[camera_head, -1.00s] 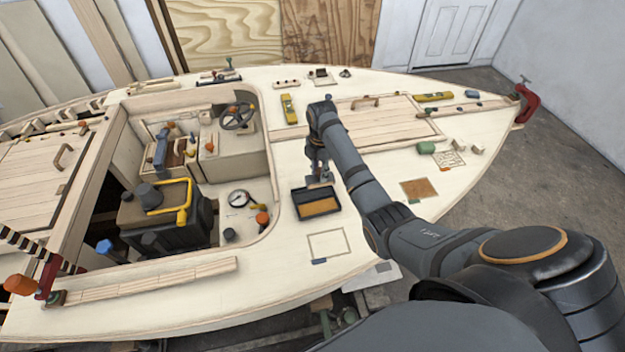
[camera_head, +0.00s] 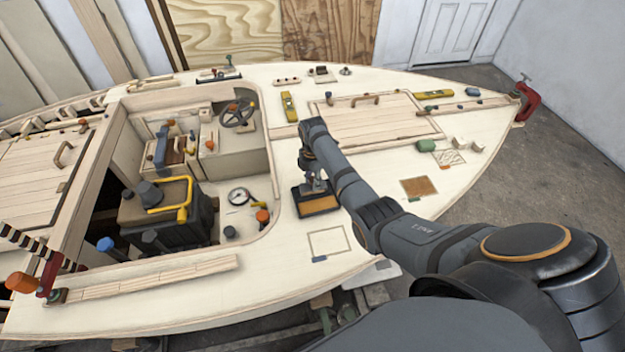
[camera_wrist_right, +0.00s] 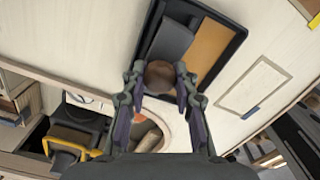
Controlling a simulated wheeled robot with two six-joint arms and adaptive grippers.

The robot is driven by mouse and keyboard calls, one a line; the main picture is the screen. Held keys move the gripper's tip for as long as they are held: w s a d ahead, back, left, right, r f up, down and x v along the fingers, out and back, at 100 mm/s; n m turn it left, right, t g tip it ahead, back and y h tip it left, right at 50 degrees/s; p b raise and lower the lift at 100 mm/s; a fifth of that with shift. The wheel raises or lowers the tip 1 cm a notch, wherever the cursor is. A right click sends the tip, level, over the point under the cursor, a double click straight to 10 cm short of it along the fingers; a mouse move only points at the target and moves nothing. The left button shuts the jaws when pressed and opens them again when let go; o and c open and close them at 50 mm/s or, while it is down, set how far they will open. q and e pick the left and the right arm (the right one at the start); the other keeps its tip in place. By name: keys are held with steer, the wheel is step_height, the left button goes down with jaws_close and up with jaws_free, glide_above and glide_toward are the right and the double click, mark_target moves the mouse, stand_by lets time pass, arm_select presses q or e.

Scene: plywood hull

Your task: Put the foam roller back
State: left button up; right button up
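A black tray (camera_head: 299,208) with a tan panel lies on the deck in the head view. It also shows in the wrist view (camera_wrist_right: 236,44), where a dark grey part lies beside the tan panel. My right gripper (camera_head: 315,186) points down over the tray. In the wrist view its fingers (camera_wrist_right: 159,80) sit on both sides of a brown round-ended thing (camera_wrist_right: 160,75) and appear shut on it. I take it for the foam roller's end, but its length is hidden by the angle. I cannot tell whether it touches the tray. My left gripper is out of view.
Left of the tray, a gauge (camera_head: 238,197) and an orange knob (camera_head: 262,216) stand by the open cockpit. A marked rectangle (camera_head: 328,243) lies in front on clear deck. A brown square (camera_head: 418,187) and a green block (camera_head: 426,146) lie to the right.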

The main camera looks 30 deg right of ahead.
steer(key=o, duration=0.4)
step_height(320, 180, up, 12)
steer(key=b, duration=0.1)
steer(key=shift+r, duration=0.15)
stand_by(0.6)
